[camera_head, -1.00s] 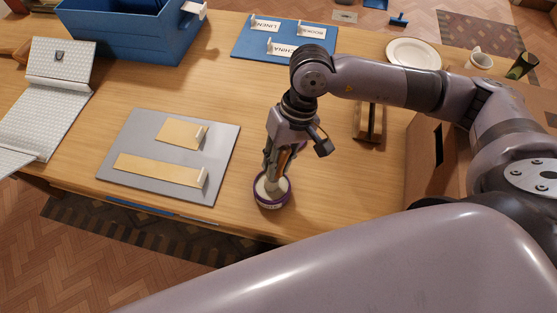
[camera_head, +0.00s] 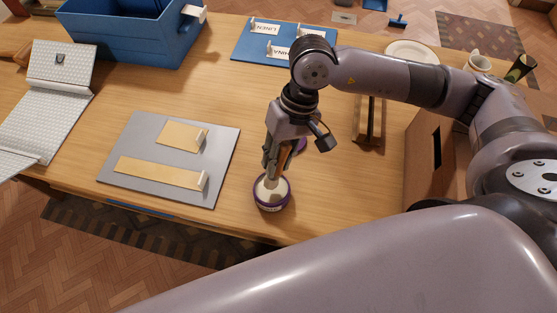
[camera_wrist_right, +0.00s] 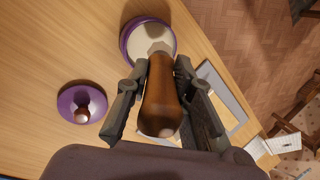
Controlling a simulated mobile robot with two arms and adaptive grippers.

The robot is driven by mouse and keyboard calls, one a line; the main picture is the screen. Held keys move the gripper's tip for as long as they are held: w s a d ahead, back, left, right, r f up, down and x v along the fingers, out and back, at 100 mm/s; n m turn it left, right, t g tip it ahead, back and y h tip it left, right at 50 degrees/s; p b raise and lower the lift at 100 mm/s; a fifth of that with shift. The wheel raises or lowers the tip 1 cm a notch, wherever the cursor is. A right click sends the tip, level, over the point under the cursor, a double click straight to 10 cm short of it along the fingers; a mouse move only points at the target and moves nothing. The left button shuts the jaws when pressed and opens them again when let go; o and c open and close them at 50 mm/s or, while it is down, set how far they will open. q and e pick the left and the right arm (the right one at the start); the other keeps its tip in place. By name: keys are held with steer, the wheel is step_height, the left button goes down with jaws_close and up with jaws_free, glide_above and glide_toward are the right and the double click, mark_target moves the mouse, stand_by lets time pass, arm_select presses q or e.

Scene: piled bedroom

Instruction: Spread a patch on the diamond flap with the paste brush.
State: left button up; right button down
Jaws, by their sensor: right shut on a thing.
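My right gripper (camera_head: 271,156) is shut on the paste brush, whose wooden handle (camera_wrist_right: 160,100) shows between the fingers in the wrist view. The brush's lower end is over or in the purple-rimmed paste pot (camera_head: 272,205), near the table's front edge; I cannot tell whether it touches the paste. The pot's pale inside (camera_wrist_right: 150,40) shows in the wrist view. A purple lid with a knob (camera_wrist_right: 82,103) lies beside it. At the left stands a pale patterned folded piece (camera_head: 62,78) with a small dark emblem; I cannot tell whether it bears the diamond flap. My left gripper is not in view.
A grey board (camera_head: 221,150) with two tan strips lies left of the pot. A blue bin (camera_head: 130,40) and a blue board with labels (camera_head: 243,42) are at the back. A wooden tool (camera_head: 369,122) and cardboard box (camera_head: 425,160) are at the right. Bare table lies between.

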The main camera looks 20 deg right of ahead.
steer(key=shift+r+p, duration=0.45)
steer(key=shift+r, duration=1.7)
